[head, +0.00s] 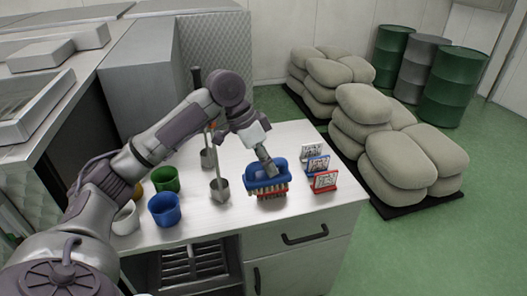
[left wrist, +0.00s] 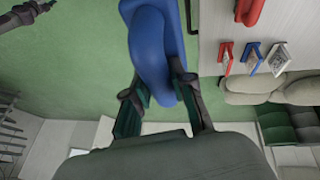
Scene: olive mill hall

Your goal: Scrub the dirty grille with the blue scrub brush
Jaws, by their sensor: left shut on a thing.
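My left gripper (head: 268,168) is shut on the handle of the blue scrub brush (head: 256,173), near the front edge of the white counter. The blue brush body also shows between the fingers in the left wrist view (left wrist: 152,45). A grille with dark bars (head: 193,262) shows in the open bay under the counter, to the left of the brush and lower. Its dirt cannot be made out. A dark gripper-like part (left wrist: 25,14) at the top left of the left wrist view seems to be my right gripper, too small to read.
A red brush-like thing (left wrist: 249,11) lies on the counter, mostly hidden by the blue brush in the head view. Three card stands (head: 318,165) stand to its right. Blue (head: 164,209) and green (head: 165,178) cups and metal ladles (head: 219,190) stand left. Sacks (head: 405,165) lie beyond.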

